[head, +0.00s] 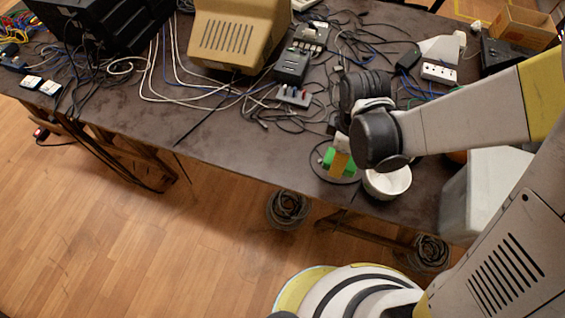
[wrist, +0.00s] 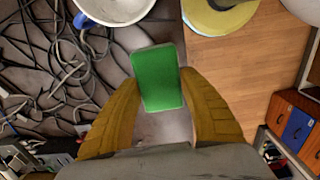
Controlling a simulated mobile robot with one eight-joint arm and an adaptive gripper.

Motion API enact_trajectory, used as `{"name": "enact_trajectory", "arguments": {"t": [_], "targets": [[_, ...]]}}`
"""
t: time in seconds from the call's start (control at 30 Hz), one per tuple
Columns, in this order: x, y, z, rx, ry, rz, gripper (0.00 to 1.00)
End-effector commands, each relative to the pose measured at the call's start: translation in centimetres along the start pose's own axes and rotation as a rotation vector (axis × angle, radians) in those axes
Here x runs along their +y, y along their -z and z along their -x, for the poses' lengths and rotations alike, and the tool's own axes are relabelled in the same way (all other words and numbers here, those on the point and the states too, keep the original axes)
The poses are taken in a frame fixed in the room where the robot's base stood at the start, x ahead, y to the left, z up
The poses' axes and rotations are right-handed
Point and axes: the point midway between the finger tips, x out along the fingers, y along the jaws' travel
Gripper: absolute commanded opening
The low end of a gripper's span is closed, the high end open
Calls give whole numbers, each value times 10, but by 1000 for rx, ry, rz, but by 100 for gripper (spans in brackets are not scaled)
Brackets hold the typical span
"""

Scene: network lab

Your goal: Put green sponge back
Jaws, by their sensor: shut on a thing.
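The green sponge (wrist: 158,78) is a bright green rounded block. In the wrist view it sits between the two yellow-brown fingers of my gripper (wrist: 155,105), which are shut on it. In the head view the sponge (head: 328,158) shows as a green patch beside the yellow fingers of my gripper (head: 339,163), near the table's front edge. The wrist covers part of it there. A white bowl (head: 387,182) stands on the table close to the right of the gripper. The bowl also shows at the top of the wrist view (wrist: 116,8). I cannot tell the sponge's exact height above the table.
The dark table (head: 225,135) holds many tangled cables, a beige monitor (head: 240,32) and a power strip (head: 438,73). A light grey bin (head: 484,190) is at the right. Coiled cables (head: 288,209) lie below the table edge. The wooden floor in front is mostly clear.

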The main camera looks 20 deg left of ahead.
Motion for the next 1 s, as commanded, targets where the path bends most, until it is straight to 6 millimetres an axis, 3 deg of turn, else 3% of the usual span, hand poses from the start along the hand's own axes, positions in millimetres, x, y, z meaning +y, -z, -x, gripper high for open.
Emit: {"name": "enact_trajectory", "arguments": {"t": [0.3,0.5,0.7,0.9,1.0], "targets": [[12,68,-46,2,-2,3,23],[20,104,-66,2,-2,0,23],[22,113,-75,2,-2,-2,23],[22,113,-106,2,-2,-2,23],[22,113,-112,2,-2,-2,23]]}}
